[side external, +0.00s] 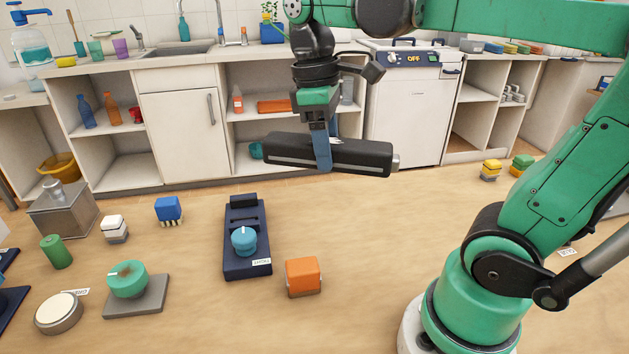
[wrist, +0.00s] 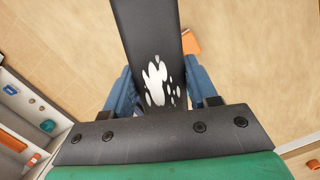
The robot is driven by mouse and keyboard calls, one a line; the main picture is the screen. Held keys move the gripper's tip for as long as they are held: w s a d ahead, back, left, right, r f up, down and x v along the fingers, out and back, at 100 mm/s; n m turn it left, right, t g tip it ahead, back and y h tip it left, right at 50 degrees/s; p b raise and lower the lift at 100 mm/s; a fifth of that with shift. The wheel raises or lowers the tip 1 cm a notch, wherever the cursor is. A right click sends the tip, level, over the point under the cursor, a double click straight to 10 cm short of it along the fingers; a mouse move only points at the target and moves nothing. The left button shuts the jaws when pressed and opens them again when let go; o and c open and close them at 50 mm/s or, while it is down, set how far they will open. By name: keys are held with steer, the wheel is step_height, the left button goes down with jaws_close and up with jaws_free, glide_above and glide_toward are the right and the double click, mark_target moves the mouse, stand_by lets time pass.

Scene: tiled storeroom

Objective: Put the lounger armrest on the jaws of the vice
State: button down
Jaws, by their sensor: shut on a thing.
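The lounger armrest, a long black padded bar (side external: 362,155) with a grey strip along its side and a light end cap, hangs level in the air. My gripper (side external: 322,158) is shut across its middle, blue fingers on either side. In the wrist view the armrest (wrist: 146,30) runs away between the two fingers and shows a white splash mark on its face. What looks like the vice, a dark blue long base (side external: 246,264) with raised blocks and a light blue knob, stands on the work surface below and left of the armrest, clear of it.
An orange block (side external: 303,277) stands right of the vice. A blue brush-like block (side external: 168,209), a white block (side external: 115,229), a green-topped grey plate (side external: 150,298) and a round grey button (side external: 59,313) lie to the left. The surface right of the orange block is bare up to my base.

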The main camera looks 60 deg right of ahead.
mark_target(334, 269)
steer(key=shift+s+d, duration=0.15)
steer(key=shift+s, duration=0.35)
steer(key=shift+s+f, duration=0.1)
steer(key=shift+f, duration=0.15)
step_height(334, 269, down, 20)
steer(key=shift+r, duration=0.2)
steer(key=c, duration=0.5)
jaws_free()
steer(key=shift+f, duration=0.1)
steer(key=shift+c, duration=0.2)
